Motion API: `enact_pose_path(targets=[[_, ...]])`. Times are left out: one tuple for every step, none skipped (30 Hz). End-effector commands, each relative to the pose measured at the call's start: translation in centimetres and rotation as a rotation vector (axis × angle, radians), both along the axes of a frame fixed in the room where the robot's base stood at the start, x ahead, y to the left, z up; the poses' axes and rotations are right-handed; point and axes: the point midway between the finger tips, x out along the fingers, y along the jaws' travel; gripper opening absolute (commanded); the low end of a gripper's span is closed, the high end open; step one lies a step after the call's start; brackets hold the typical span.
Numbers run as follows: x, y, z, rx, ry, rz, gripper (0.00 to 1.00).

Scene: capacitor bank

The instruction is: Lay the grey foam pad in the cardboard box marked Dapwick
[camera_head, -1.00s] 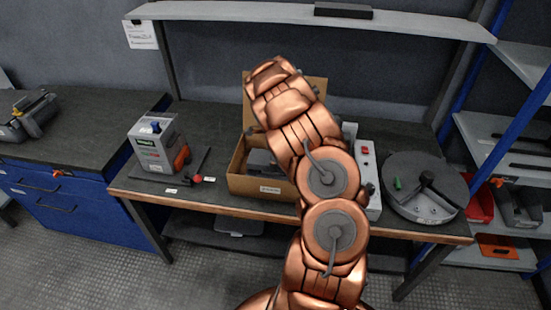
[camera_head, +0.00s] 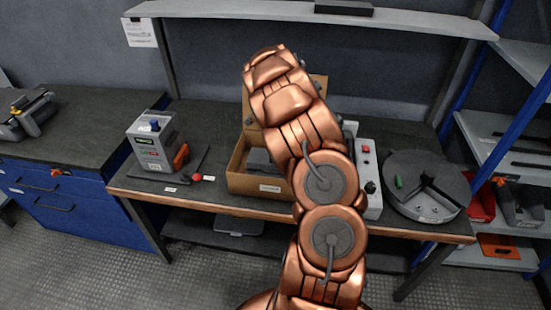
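An open cardboard box (camera_head: 240,183) stands at the middle of the workbench, with its back flap raised. A small label (camera_head: 270,188) is on its front, too small to read. Something dark grey (camera_head: 258,158) shows inside the box; I cannot tell whether it is the foam pad. My copper arm reaches up in front of the box and covers its right part. My gripper is hidden behind the arm, so its fingers and anything in them are not visible.
A grey instrument (camera_head: 154,143) and a thin dark tool with a red end (camera_head: 195,177) are left of the box. A white panel with a red button (camera_head: 366,160) and a round grey device (camera_head: 422,188) are on the right. A shelf (camera_head: 300,13) spans above.

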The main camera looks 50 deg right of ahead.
Motion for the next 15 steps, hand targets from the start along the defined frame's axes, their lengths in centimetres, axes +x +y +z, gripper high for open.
enact_pose_path(targets=[[0.2, 0.0, 0.8, -0.005, -0.003, 0.002, 1.0], [0.1, 0.0, 1.4, -0.004, -0.004, 0.001, 1.0], [0.1, 0.0, 2.2, -0.003, -0.004, 0.0, 1.0], [0.2, -0.1, 2.9, -0.005, -0.006, 0.001, 1.0], [0.2, -0.1, 3.5, -0.007, -0.006, 0.001, 1.0], [0.2, -0.1, 4.2, -0.006, -0.007, 0.002, 1.0], [0.2, -0.1, 4.7, -0.005, -0.006, 0.003, 1.0], [0.2, 0.0, 5.2, -0.004, -0.004, 0.003, 1.0], [0.2, 0.0, 5.8, -0.003, -0.004, 0.002, 1.0], [0.2, 0.0, 6.2, -0.003, -0.004, 0.002, 1.0], [0.2, 0.0, 6.5, -0.003, -0.004, 0.002, 1.0], [0.1, 0.0, 6.9, -0.003, -0.003, 0.002, 1.0], [0.1, 0.0, 7.2, -0.002, -0.001, 0.001, 1.0], [0.0, 0.0, 7.5, -0.001, -0.001, 0.001, 1.0], [0.0, 0.0, 7.8, 0.0, 0.0, 0.001, 1.0]])
